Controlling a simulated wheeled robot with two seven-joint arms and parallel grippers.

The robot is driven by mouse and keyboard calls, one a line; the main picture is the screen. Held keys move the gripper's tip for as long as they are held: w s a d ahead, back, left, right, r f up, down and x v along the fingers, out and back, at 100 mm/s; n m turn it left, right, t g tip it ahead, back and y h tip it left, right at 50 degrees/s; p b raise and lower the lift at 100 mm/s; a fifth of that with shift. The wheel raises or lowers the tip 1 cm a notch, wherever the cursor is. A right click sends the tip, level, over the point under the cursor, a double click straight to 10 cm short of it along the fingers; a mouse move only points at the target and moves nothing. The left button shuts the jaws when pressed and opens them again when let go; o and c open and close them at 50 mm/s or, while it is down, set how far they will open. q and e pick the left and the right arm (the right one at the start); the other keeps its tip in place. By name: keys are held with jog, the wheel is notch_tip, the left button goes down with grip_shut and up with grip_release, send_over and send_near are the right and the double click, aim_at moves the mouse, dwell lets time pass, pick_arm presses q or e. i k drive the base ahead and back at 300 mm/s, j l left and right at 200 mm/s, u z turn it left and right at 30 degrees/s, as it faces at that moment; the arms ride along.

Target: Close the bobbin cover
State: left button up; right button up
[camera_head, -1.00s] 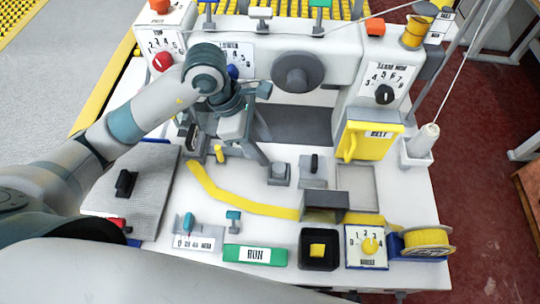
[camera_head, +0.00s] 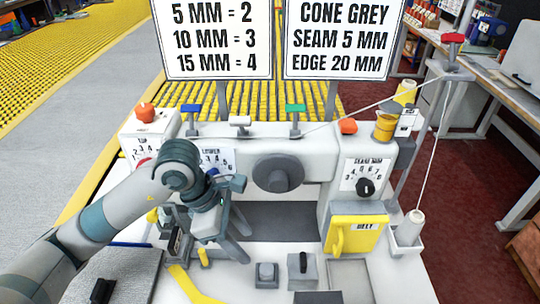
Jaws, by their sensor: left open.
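My left gripper (camera_head: 232,238) reaches down in front of the machine's left part, its fingers spread and nothing seen between them. A small dark upright panel (camera_head: 176,241) with a label too small to read stands just left of the gripper. It may be the bobbin cover, but I cannot tell for sure. It looks swung out from the machine, and my arm and gripper hide part of the area around it. I cannot tell whether the gripper touches it. My right gripper is not in view.
A yellow belt cover (camera_head: 353,235) stands right of centre, with a thread cone (camera_head: 411,228) beside it. A black handwheel (camera_head: 278,173) is on the machine's face. A grey block with a black lever (camera_head: 303,269) and a grey button block (camera_head: 266,274) sit on the white bed.

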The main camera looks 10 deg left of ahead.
aim_at(302, 268)
jog(key=k+l, duration=0.25)
jog(key=k, duration=0.25)
jog(key=k+l, duration=0.2)
jog(key=k, duration=0.25)
jog(key=k+l, duration=0.25)
jog(key=k, duration=0.25)
jog(key=k+l, duration=0.25)
jog(key=k, duration=0.2)
